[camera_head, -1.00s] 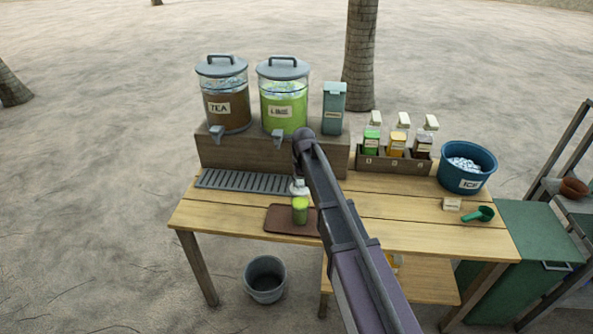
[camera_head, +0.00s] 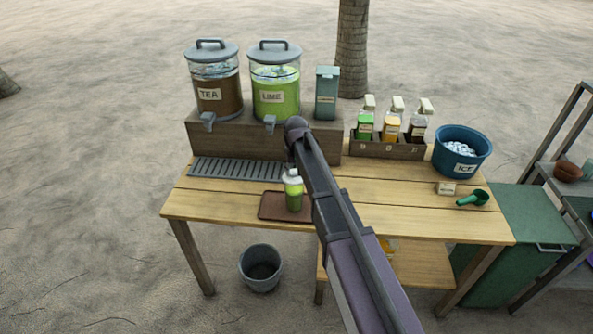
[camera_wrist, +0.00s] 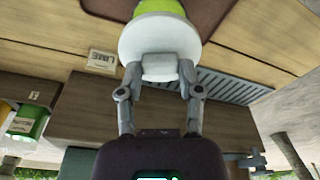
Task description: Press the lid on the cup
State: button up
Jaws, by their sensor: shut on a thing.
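The cup (camera_head: 294,202) holds green drink and stands upright on a brown mat (camera_head: 270,206) at the table's front. A white lid (camera_head: 292,178) sits at the cup's top. In the wrist view the lid (camera_wrist: 158,38) is a wide white disc with a raised centre, with the green cup (camera_wrist: 158,7) directly beyond it. My gripper (camera_wrist: 162,68) is shut on the lid's raised centre, one finger on each side. The lid appears to touch the cup, but I cannot tell whether it is seated all round. In the head view my arm mostly hides the gripper.
Tea (camera_head: 215,90) and lime (camera_head: 275,92) dispensers stand on a wooden riser behind a drip grate (camera_head: 235,168). A bottle rack (camera_head: 388,148), ice tub (camera_head: 462,150) and green scoop (camera_head: 473,198) are at the right. A bucket (camera_head: 261,268) is on the ground.

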jog(key=shift+f+b, duration=1.9)
jog(key=shift+f, duration=0.25)
jog(key=shift+f, duration=0.15)
dwell(1.0)
jog(key=o, duration=0.8)
jog(key=shift+o, duration=0.8)
